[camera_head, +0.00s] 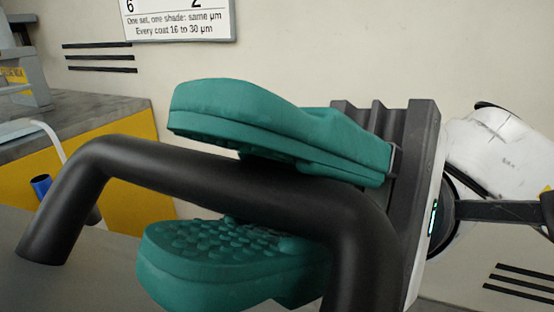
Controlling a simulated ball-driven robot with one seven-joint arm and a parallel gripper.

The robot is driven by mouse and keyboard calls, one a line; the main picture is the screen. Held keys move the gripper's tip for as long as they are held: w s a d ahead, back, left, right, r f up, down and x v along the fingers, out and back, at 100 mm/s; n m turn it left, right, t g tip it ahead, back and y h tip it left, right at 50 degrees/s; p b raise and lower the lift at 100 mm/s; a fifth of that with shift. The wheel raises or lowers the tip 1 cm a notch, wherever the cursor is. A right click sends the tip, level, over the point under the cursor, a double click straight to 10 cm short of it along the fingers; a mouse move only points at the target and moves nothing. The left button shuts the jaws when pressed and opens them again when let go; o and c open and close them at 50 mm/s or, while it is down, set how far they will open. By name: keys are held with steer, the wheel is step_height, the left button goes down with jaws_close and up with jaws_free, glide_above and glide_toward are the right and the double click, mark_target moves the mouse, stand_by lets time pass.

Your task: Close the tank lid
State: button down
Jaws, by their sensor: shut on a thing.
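A thick black bar handle (150,158) fills the middle of the head view, bent down at both ends. Its left foot meets a flat grey surface (85,285), which may be the tank lid. My gripper (175,180) comes in from the right, with one teal padded finger above the handle's bar and one below it. It is shut on the handle. The lid's edges, its hinge and the tank body are out of view or hidden, so I cannot tell how far the lid stands open.
A grey-topped bench with a yellow side (122,190) stands behind at the left. A small blue tube (41,185) and a pale curved pipe (28,128) are near it. A sign (180,18) and dark slots (98,57) mark the pale wall behind.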

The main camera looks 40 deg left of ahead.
steer(key=shift+f, duration=0.15)
steer(key=c, duration=1.4)
jaws_free()
steer(key=shift+w, duration=0.1)
steer(key=shift+p+v, duration=1.3)
steer(key=shift+v, duration=4.05)
